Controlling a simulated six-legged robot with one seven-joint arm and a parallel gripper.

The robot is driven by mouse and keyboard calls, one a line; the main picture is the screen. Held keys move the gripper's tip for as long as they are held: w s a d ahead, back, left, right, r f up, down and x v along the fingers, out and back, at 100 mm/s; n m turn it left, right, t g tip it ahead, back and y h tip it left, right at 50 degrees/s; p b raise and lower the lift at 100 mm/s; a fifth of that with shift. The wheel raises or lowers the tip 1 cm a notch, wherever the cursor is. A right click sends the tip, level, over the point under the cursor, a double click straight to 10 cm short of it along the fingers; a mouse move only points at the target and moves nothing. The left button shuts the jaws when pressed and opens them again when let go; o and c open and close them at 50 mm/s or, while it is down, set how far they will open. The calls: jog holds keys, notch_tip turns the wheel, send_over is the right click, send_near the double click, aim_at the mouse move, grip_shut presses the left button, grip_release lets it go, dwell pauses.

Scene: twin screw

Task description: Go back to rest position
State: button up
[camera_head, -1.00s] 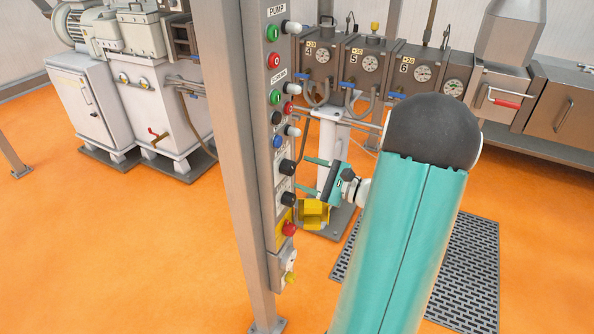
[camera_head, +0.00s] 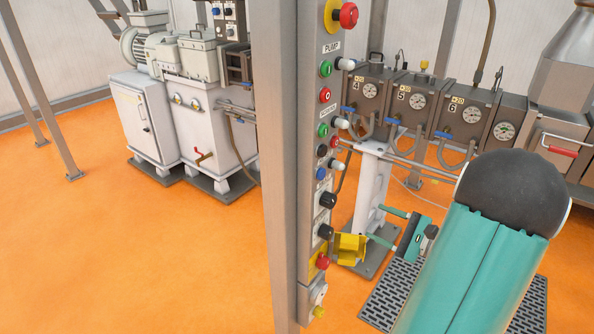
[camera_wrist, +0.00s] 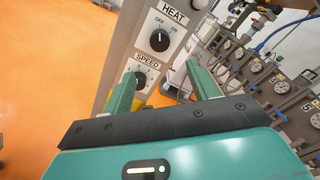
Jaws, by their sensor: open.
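My gripper (camera_head: 382,227) is open, its two teal fingers apart and pointing left toward the control panel (camera_head: 330,150) on a grey post. Nothing is between the fingers. It stands right of the panel, with a gap to the black knobs. In the wrist view, my gripper (camera_wrist: 160,75) frames the lower panel, with the HEAT knob (camera_wrist: 159,42) above and the SPEED knob (camera_wrist: 138,77) partly hidden by the left finger. My arm covers the lower right of the head view.
A red emergency button (camera_head: 348,15) tops the panel; a yellow shroud (camera_head: 350,249) juts out low. Behind stand a white pedestal (camera_head: 371,190) and a row of gauge boxes (camera_head: 453,104). White cabinets (camera_head: 215,145) are at left. The orange floor (camera_head: 130,260) is clear at left.

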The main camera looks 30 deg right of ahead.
jog(key=w+a+r+n+g+y, duration=0.15)
jog(key=a+n+g, duration=0.45)
jog(key=a, duration=0.7)
jog(key=w+a+r+n+g+y, duration=0.15)
jog(key=a+n+g, duration=0.45)
jog(key=a, duration=0.6)
jog(key=s+a+r+n+h, duration=0.6)
jog(key=a+n+h, duration=0.3)
jog(key=a+n, duration=0.1)
jog(key=shift+s+a+n+t, duration=0.3)
jog(key=shift+s+a+n, duration=0.1)
jog(key=shift+n, duration=0.4)
jog(key=shift+d+r, duration=0.1)
